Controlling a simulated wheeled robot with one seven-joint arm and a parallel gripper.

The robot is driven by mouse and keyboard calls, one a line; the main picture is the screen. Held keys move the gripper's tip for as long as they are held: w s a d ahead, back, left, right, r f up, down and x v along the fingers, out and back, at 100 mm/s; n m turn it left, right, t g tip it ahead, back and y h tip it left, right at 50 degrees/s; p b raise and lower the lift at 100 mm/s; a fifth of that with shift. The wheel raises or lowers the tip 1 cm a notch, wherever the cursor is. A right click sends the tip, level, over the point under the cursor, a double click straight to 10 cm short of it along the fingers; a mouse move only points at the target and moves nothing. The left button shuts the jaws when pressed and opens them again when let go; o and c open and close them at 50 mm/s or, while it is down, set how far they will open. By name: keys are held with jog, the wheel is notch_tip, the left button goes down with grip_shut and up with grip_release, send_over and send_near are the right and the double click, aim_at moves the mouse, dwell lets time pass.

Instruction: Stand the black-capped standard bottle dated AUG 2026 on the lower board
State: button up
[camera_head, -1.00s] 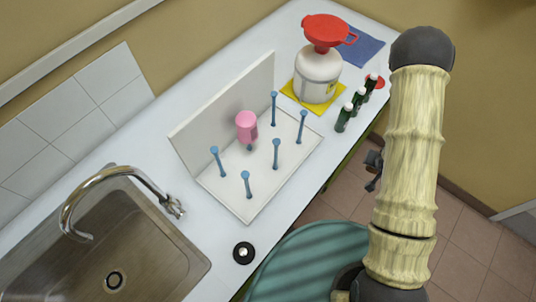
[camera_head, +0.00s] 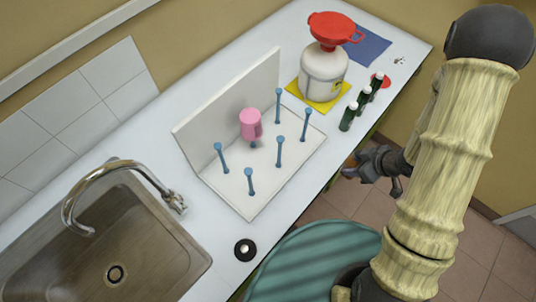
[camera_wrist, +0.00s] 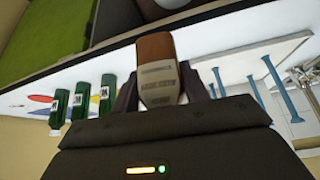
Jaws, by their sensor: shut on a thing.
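My gripper (camera_head: 352,170) is shut on a brown bottle with a pale printed label (camera_wrist: 158,72), which sits between the fingers in the wrist view. The print is too small to read, and its cap is not clearly seen. In the head view only a small brown bit of the bottle (camera_head: 349,162) shows by the fingers, beyond the counter's front edge. A white rack has a flat lower board (camera_head: 262,192) with several blue pegs and an upright back panel (camera_head: 228,103). A pink vessel (camera_head: 250,124) hangs on one peg. The bottle is apart from the rack.
Three green bottles (camera_head: 348,117) with white caps stand near the counter's front edge. A white jug (camera_head: 322,75) with a red funnel stands on a yellow mat behind them. A sink (camera_head: 120,235) is at left, and a black disc (camera_head: 245,250) lies near the front edge.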

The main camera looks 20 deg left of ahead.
jog(key=s+r+n+g, duration=0.1)
jog(key=n, duration=0.1)
jog(key=s+r+n+g, duration=0.1)
jog(key=s+n, duration=0.1)
jog(key=s+r+n+g, duration=0.1)
jog(key=shift+s+a+n, duration=0.1)
jog(key=shift+s+n, duration=0.25)
jog(key=shift+n, duration=0.05)
jog(key=w+a+f+p, duration=0.1)
jog(key=a+p, duration=0.1)
jog(key=a, duration=0.4)
jog(key=w+a+f+p, duration=0.1)
jog(key=w+a+p, duration=0.1)
jog(key=a, duration=0.4)
jog(key=w+a+f+p, duration=0.1)
jog(key=w+a+p, duration=0.1)
jog(key=a, duration=0.4)
jog(key=shift+w+a+f, duration=0.25)
jog(key=shift+f, duration=0.05)
